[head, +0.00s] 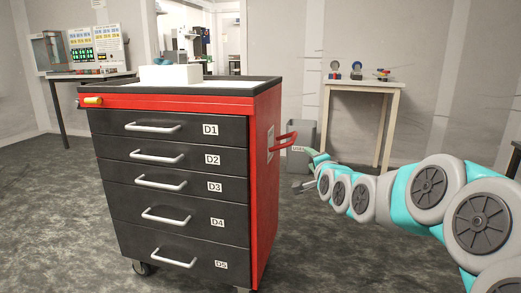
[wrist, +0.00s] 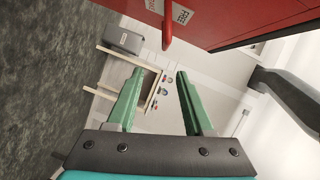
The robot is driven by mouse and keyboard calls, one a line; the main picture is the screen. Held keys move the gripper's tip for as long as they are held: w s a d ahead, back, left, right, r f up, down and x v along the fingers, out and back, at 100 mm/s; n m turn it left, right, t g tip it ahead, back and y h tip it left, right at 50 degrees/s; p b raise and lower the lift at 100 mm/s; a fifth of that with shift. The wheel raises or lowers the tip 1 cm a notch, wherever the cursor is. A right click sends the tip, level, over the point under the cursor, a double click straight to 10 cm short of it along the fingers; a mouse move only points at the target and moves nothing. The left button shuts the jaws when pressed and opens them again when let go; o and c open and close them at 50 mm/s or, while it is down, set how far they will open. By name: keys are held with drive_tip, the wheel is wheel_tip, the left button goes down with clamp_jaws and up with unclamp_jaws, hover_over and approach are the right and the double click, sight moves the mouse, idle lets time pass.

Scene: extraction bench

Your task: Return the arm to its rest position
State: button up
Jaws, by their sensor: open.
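My gripper (head: 310,170) is at the end of my outstretched arm, just right of the red and black tool cart (head: 262,180). In the wrist view its two green fingers (wrist: 158,100) stand apart with nothing between them. The jaws are open and empty. The cart's red side handle (head: 284,141) is close to the gripper in the head view. The handle also shows at the top of the wrist view (wrist: 167,30), apart from the fingers.
The cart has drawers labelled D1 to D5, all looking shut. A white box (head: 170,75) sits on its top. A grey bin (head: 300,135) and a small table (head: 362,86) with several small items stand behind. Another table (head: 92,75) is at back left.

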drive_tip(key=s+a+f+n+g+p, duration=0.1)
drive_tip(key=s+f+n+g, duration=0.3)
drive_tip(key=s, duration=0.7)
drive_tip(key=s+f+n+g+h+p, duration=0.15)
drive_tip(key=s+f+n+g, duration=0.35)
drive_tip(key=s, duration=0.6)
drive_tip(key=s+a+f+n+g+p, duration=0.1)
drive_tip(key=s+f+g, duration=0.35)
drive_tip(key=s, duration=0.65)
drive_tip(key=s+d+f+n+g+p, duration=0.1)
drive_tip(key=s+g, duration=0.1)
drive_tip(key=s, duration=0.8)
drive_tip(key=s+d+f+n+g, duration=0.1)
drive_tip(key=s+n+g, duration=0.1)
drive_tip(key=s, duration=0.7)
drive_tip(key=shift+s+g+p, duration=0.35)
drive_tip(key=shift+h, duration=0.25)
